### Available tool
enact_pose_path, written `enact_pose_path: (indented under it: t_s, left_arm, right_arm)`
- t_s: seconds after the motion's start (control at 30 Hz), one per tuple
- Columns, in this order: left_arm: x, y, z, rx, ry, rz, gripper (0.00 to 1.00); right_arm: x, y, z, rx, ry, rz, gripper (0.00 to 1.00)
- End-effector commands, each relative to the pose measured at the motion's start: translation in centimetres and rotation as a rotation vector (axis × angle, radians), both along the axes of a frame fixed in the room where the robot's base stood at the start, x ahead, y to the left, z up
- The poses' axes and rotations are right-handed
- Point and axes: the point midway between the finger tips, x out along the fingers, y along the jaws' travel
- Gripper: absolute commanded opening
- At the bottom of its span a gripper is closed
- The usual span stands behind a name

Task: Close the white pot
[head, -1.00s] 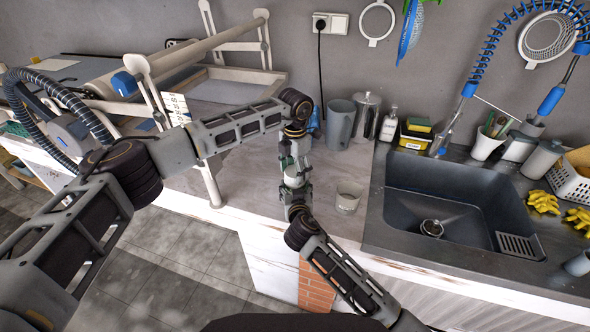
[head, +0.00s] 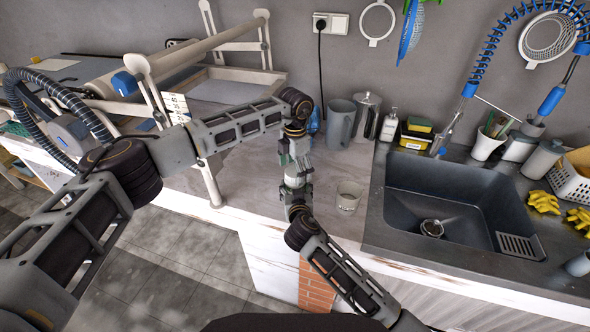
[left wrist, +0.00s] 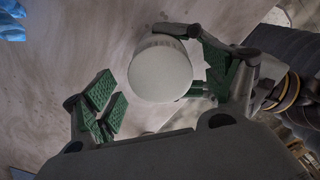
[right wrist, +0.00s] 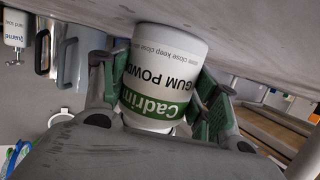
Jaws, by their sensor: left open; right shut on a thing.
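The white pot (right wrist: 160,75), with a green label reading "GUM POWDER", is between the fingers of my right gripper (right wrist: 158,108), which is shut on it. In the left wrist view, a plain round white top (left wrist: 160,68) faces the camera; I cannot tell whether it is seated fully on the pot. My left gripper (left wrist: 160,90) is open, with one green-padded finger on either side of the white top. A gap shows at the left finger; the right finger is close to it. In the head view, my left gripper (head: 296,155) and right gripper (head: 297,188) meet and mostly hide the pot.
A small pale cup (head: 348,196) stands on the counter just right of the grippers. A grey jug (head: 340,122) and a metal canister (head: 366,115) stand behind. The sink (head: 440,205) is at right, and a slab roller (head: 190,50) is at back left.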

Motion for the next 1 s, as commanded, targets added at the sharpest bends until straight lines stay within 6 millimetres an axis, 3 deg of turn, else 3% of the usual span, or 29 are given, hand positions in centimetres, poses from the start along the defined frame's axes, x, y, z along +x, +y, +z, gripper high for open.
enact_pose_path:
  t_s: [0.27, 0.7, 1.0]
  left_arm:
    - [0.1, 0.0, 2.2, 0.0, -0.002, 0.0, 0.85]
    - [0.1, 0.0, 8.7, -0.001, -0.003, 0.0, 0.85]
    - [0.1, 0.0, 11.4, 0.0, 0.0, 0.0, 0.85]
  right_arm:
    - [0.0, 0.0, 0.0, 0.0, 0.0, 0.0, 0.0]
    - [0.0, 0.0, 0.0, 0.0, 0.0, 0.0, 0.0]
    - [0.0, 0.0, 0.0, 0.0, 0.0, 0.0, 0.0]
